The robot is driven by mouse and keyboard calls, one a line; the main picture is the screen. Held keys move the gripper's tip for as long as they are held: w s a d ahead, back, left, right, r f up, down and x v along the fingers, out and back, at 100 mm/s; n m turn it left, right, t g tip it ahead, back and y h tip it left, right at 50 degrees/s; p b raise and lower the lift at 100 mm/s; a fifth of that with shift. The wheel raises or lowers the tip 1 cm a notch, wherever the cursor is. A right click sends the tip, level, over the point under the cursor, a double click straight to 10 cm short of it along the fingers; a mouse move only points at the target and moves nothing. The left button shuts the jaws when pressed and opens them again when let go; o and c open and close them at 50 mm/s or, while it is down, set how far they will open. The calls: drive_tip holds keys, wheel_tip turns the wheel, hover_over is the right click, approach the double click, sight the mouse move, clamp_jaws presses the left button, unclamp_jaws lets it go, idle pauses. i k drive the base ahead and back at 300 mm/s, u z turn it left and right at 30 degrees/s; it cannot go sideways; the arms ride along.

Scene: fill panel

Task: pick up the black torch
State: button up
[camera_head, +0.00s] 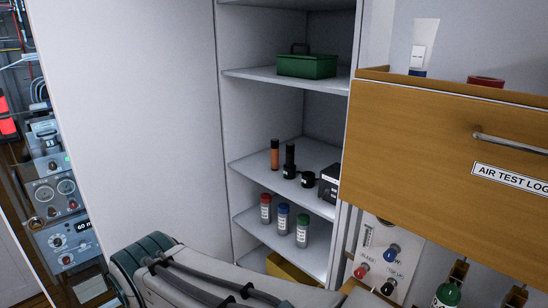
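A black torch (290,159) stands upright on the middle shelf (318,154) of the white cabinet. An orange cylinder with a dark top (275,154) stands just to its left. A small round black object (308,180) lies to its right, a little nearer the shelf's front edge. My own arm shows along the bottom of the view, below and in front of the shelves. My gripper is not in view, so I cannot see what it holds.
A green box (306,66) sits on the shelf above. Several capped bottles (283,218) stand on the shelf below. A black box (330,183) is at the middle shelf's right end. A wooden drawer (440,150) juts out at right; a white panel (135,110) stands left.

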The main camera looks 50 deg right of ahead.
sight(290, 148)
drive_tip(key=i, duration=1.5)
drive_tip(key=z, duration=2.6)
drive_tip(key=i, duration=1)
drive_tip(key=z, duration=0.05)
